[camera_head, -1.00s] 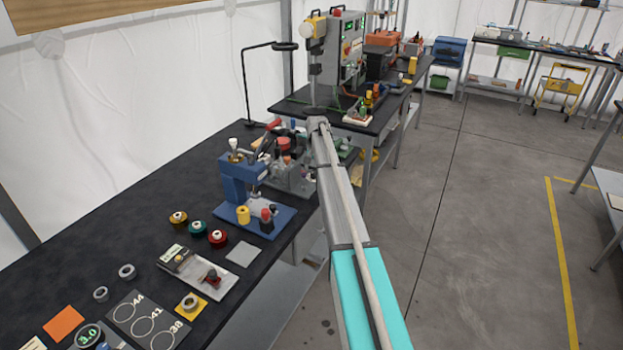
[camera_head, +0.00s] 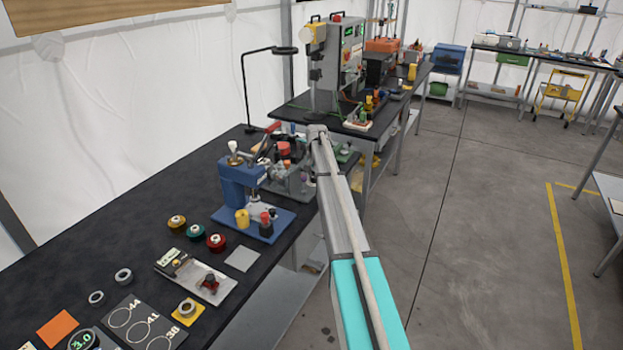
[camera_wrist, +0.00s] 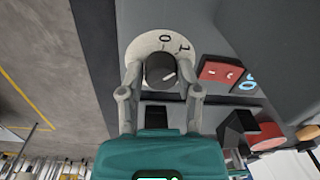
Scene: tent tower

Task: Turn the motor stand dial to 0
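The dial shows in the wrist view as a dark round knob (camera_wrist: 160,71) with a short white line, on a pale round plate (camera_wrist: 143,46) marked 0 and 1. The white line slants to the right and slightly up in the picture, not at the 0 above the knob. My gripper (camera_wrist: 161,70) is open, with one grey finger on each side of the knob. Small gaps seem to show between knob and fingers; contact is unclear. In the head view my arm hides the gripper and the dial.
In the wrist view, a red switch panel (camera_wrist: 218,71) and a red round part (camera_wrist: 266,137) lie right of the dial. In the head view, a blue press (camera_head: 240,187) stands on the dark bench (camera_head: 70,235). Open floor (camera_head: 470,240) lies to the right.

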